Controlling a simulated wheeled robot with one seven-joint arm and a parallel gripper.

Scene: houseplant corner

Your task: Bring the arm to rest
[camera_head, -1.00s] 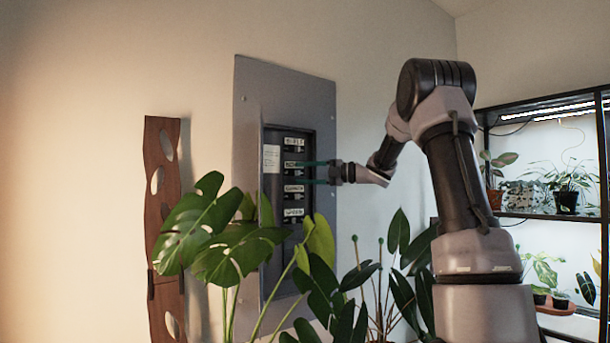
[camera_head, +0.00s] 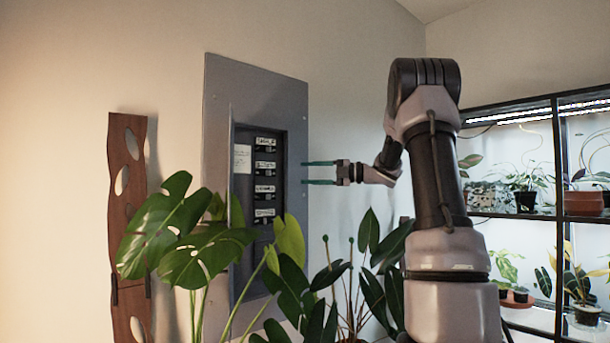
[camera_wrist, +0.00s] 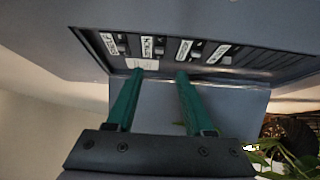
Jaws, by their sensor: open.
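My gripper (camera_head: 320,172) is open and empty, its two green fingers apart and pointing left toward the grey breaker panel (camera_head: 217,110). In the head view the fingertips are near the panel's right edge, apart from the breaker switches (camera_head: 265,166). In the wrist view my gripper (camera_wrist: 152,80) points at the panel, with the labelled row of switches (camera_wrist: 165,47) beyond the fingertips. Nothing is between the fingers. My arm is bent, its upper part raised to the right of the panel. The lower part of the panel is partly hidden by leaves.
A large-leaved plant (camera_head: 200,250) stands in front of the panel. Darker leafy plants (camera_head: 345,285) stand below my gripper. A wooden wall piece (camera_head: 127,200) hangs at left. A lit shelf (camera_head: 525,216) with potted plants is at right. The wall above my gripper is clear.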

